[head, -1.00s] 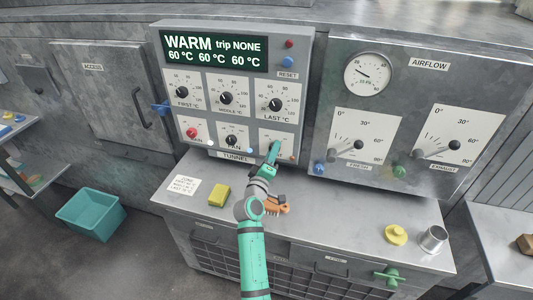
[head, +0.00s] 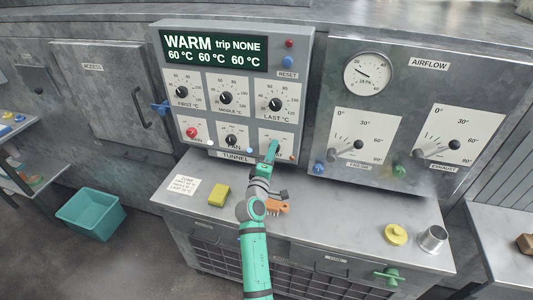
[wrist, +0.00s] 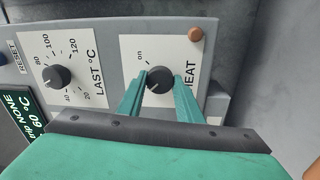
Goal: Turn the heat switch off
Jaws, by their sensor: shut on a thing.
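The heat switch is a black round knob (wrist: 158,78) on a white plate marked HEAT, with an "on" mark beside it, in the wrist view. My gripper (wrist: 160,90) has its two green fingers on either side of the knob, shut on it. The knob's pointer is hard to read. In the head view my gripper (head: 272,148) is at the lower right plate of the tunnel control panel (head: 212,78) and hides the knob. The panel display (head: 213,50) reads WARM, trip NONE, and 60 °C three times.
The LAST °C knob (wrist: 57,76) is beside the heat plate, and an orange-brown button (wrist: 195,34) is near its corner. Below the panel, a counter (head: 330,222) holds a yellow sponge (head: 219,195), an orange brush (head: 278,207), a yellow knob-like piece (head: 396,234) and a metal cup (head: 433,238).

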